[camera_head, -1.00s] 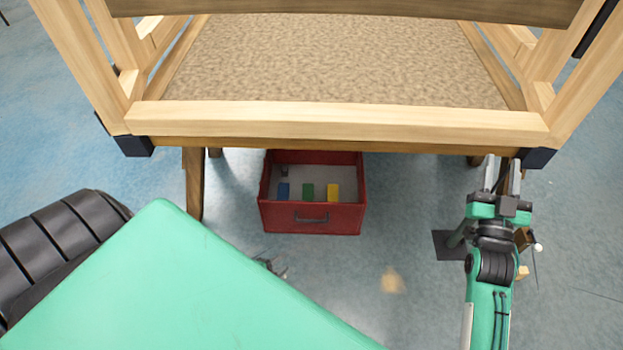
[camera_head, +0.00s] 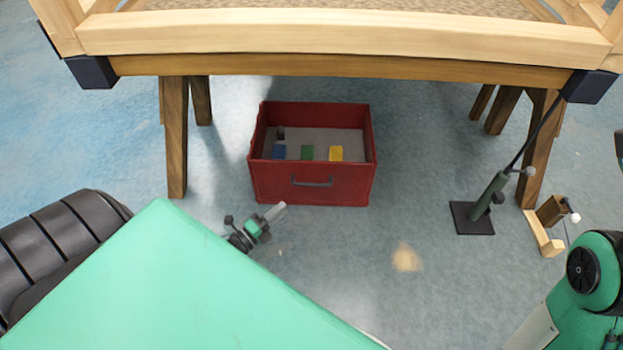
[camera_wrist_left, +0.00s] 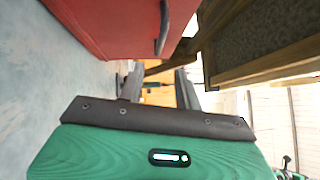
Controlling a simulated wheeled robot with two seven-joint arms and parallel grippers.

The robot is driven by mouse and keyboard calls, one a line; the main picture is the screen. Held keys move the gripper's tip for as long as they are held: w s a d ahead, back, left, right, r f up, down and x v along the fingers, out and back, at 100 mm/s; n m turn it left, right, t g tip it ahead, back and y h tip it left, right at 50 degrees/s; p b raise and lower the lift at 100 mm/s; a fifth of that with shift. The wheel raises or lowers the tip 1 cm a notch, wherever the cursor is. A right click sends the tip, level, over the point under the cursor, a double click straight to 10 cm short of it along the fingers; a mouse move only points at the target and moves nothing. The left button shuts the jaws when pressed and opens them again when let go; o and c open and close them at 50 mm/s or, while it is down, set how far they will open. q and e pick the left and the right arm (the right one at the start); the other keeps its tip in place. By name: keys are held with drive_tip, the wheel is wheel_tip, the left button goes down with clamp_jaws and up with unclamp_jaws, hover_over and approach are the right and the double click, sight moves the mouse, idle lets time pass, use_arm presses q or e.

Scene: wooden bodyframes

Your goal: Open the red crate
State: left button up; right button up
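The red crate (camera_head: 312,186) stands on the floor under the wooden frame, with a dark handle (camera_head: 312,182) on its front wall. My left gripper (camera_head: 277,211) is just in front of the crate's lower left front, apart from the handle. In the left wrist view its fingers (camera_wrist_left: 160,85) are spread and empty, with the crate (camera_wrist_left: 115,25) and handle (camera_wrist_left: 163,28) above them. My right gripper is out of view.
The wooden frame (camera_head: 340,35) spans above the crate on wooden legs (camera_head: 176,135). At right stand a dark stand with a rod (camera_head: 475,217) and a small wooden piece (camera_head: 545,235). The floor in front of the crate is mostly clear.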

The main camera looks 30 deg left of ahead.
sight(311, 185)
use_arm(q)
drive_tip(key=b+x, duration=0.5)
drive_tip(key=x, duration=0.8)
drive_tip(key=shift+w+d+r, duration=0.1)
drive_tip(key=shift+w+r, duration=0.05)
drive_tip(key=shift+w, duration=0.15)
clamp_jaws()
